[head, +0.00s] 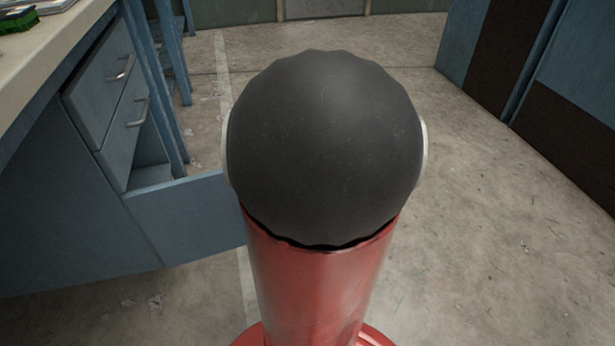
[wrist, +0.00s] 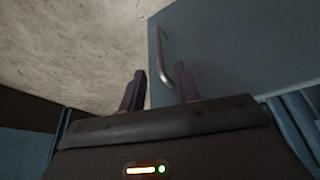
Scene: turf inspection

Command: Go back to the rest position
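My gripper (wrist: 160,70) shows only in the wrist view. Its two dark purple fingers stand apart with nothing held between them. A silver handle (wrist: 161,50) on a blue panel (wrist: 225,50) appears just beyond the fingertips; its lower end lies close to the right finger in the picture. I cannot tell whether they touch. In the head view my gripper is out of sight, and my own red column with its dark rounded top fills the middle.
A blue desk (head: 60,215) with a pale top (head: 45,50) stands at left. Two drawers with silver handles (head: 124,68) show, and a blue panel (head: 185,215) sticks out low into the floor space. Blue cabinets (head: 575,60) stand at right. The concrete floor (head: 480,230) between is clear.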

